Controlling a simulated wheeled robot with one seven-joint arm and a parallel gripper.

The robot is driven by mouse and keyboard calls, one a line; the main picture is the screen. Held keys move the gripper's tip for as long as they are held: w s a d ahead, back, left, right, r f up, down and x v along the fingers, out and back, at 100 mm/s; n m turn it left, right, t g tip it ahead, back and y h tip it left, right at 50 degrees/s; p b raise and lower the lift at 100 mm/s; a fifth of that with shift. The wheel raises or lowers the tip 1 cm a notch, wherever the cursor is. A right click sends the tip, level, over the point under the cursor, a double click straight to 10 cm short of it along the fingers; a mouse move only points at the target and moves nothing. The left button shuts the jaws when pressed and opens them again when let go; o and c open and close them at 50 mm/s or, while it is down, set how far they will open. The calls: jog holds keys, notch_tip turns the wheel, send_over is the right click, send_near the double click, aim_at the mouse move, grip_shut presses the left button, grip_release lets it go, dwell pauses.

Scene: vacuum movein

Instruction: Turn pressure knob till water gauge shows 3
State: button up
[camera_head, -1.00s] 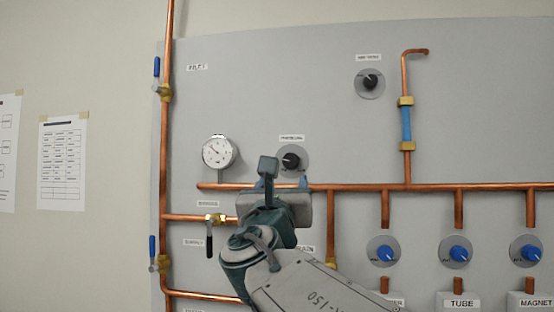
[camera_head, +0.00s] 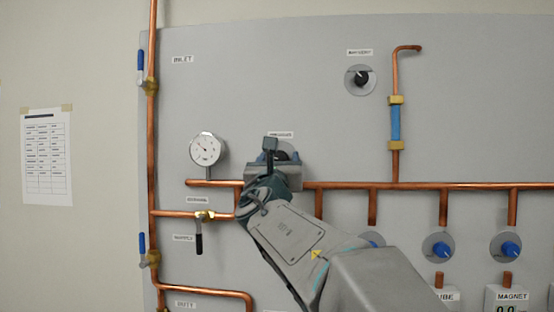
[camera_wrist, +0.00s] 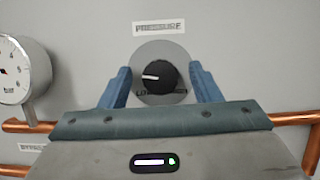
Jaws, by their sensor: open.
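The black pressure knob (camera_wrist: 155,77) sits on a round grey plate under a PRESSURE label (camera_wrist: 159,27) in the wrist view. Its white pointer line points left. My gripper (camera_wrist: 165,85) is open, with one blue finger on each side of the knob and visible gaps; I cannot tell how far it is from the panel. In the head view my gripper (camera_head: 284,158) covers most of the knob. The round white water gauge (camera_head: 206,149) is left of it; its needle reading is too small to tell. The gauge also shows, cut off, in the wrist view (camera_wrist: 14,70).
A horizontal copper pipe (camera_head: 400,186) runs just below the knob and gauge. Another black knob (camera_head: 361,78) is at the upper right. Blue knobs (camera_head: 439,248) are at the lower right. A black-handled valve (camera_head: 199,237) hangs at the lower left.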

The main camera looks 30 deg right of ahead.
jog(key=shift+c, duration=0.3)
jog(key=c, duration=0.9)
